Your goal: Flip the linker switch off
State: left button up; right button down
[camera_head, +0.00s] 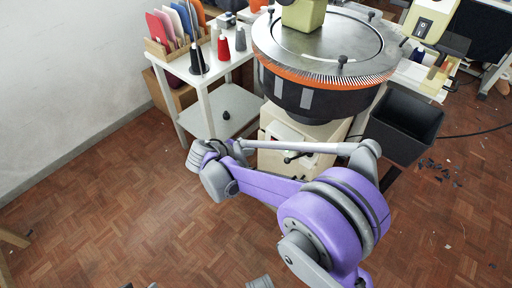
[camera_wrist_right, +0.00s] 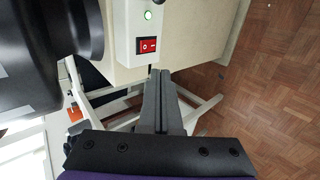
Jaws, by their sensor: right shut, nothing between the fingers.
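The linker switch (camera_wrist_right: 146,45) is a red rocker in a black frame on a pale switch box, shown in the right wrist view. A green light (camera_wrist_right: 148,15) glows beside it. My right gripper (camera_wrist_right: 161,76) is shut and empty, its dark fingertips just below the switch in that view; I cannot tell whether they touch the box. In the head view my right gripper (camera_head: 238,150) is small and partly hidden, at the left side of the linker (camera_head: 325,90). My left gripper is not in view.
A white shelf table (camera_head: 205,92) with thread cones (camera_head: 223,47) stands left of the linker. A black bin (camera_head: 402,122) is at its right. The linker's wide needle dial overhangs its pale body.

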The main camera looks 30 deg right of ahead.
aim_at(273, 140)
jog(key=shift+w+d+f+b, duration=0.35)
jog(key=shift+w+d+f, duration=0.45)
jog(key=shift+d, duration=0.85)
jog(key=shift+w+d+f+b, duration=0.5)
jog(key=shift+d+f, duration=0.5)
jog(key=shift+d, duration=0.6)
jog(key=shift+w+d+f+b, duration=0.25)
jog(key=shift+w+d+f, duration=0.6)
jog(key=shift+d, duration=0.8)
jog(key=shift+s, duration=0.1)
jog(key=shift+d+r, duration=0.2)
jog(key=shift+d, duration=0.3)
jog(key=shift+a+f, duration=0.1)
jog(key=shift+r+p, duration=0.65)
jog(key=shift+r, duration=0.2)
